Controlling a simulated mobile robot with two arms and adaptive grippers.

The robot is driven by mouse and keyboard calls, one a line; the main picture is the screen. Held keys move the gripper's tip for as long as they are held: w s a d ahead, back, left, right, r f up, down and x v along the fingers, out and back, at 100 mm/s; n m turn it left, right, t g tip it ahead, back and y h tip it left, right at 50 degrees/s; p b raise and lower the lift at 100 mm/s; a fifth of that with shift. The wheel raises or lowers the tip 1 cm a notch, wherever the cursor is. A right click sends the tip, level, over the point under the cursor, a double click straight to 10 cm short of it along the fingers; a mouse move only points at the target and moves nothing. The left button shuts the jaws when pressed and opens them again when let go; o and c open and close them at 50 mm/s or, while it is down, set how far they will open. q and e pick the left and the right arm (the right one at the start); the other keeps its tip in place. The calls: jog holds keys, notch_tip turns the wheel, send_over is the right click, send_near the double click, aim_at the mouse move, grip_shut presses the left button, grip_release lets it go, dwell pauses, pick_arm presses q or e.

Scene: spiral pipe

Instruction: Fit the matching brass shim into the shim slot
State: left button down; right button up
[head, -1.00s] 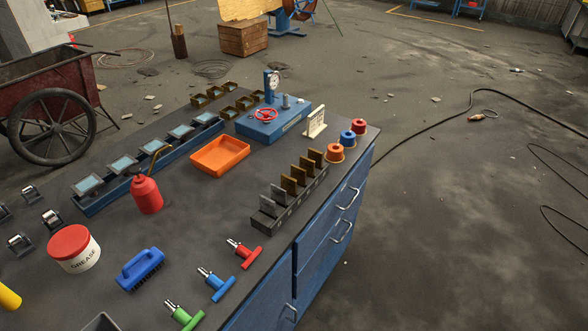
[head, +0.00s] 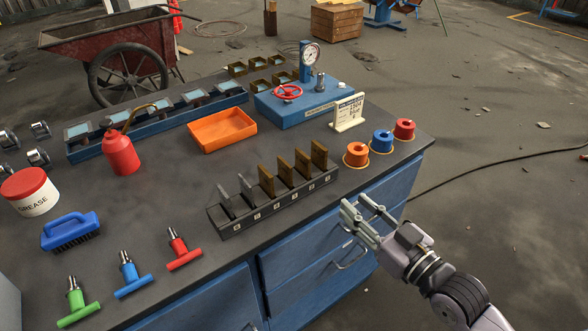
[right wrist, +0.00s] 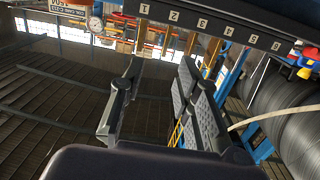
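A dark rack (head: 283,205) stands near the workbench's front edge, with numbered positions on its face. Several upright brass shims (head: 285,171) stand in it toward the right, and two dark grey plates (head: 248,193) toward the left. The numbered rack face (right wrist: 212,28) also shows at the top of the right wrist view. My right gripper (head: 363,208) is open and empty, right of the rack near the bench edge. Its two fingers (right wrist: 160,70) are apart in the right wrist view. I cannot clearly make out the shim slot. My left gripper is not in view.
A blue gauge fixture (head: 290,112) with a red handwheel and a sign (head: 348,112) stand behind the rack. Orange, blue and red spools (head: 356,155) sit to its right. An orange tray (head: 222,130) and T-handled tools (head: 182,252) lie around. Bench drawers are below my gripper.

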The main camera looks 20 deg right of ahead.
jog(key=r+y, duration=0.1)
jog(key=p, duration=0.1)
send_near(310, 160)
jog(key=shift+n, duration=0.3)
jog(key=x, duration=0.6)
jog(key=shift+w+a+f+p, duration=0.15)
jog(key=shift+a+f+p, duration=0.05)
jog(key=shift+a+p, duration=0.2)
jog(key=shift+w+a, duration=0.1)
jog(key=shift+w, duration=0.35)
jog(key=shift+w+r, duration=0.15)
jog(key=shift+w, duration=0.15)
jog(key=p+x, duration=0.1)
jog(key=x, duration=0.2)
jog(key=shift+w+r, duration=0.1)
jog(key=shift+w, duration=0.25)
jog(key=shift+w+a, duration=0.2)
jog(key=shift+w, duration=0.2)
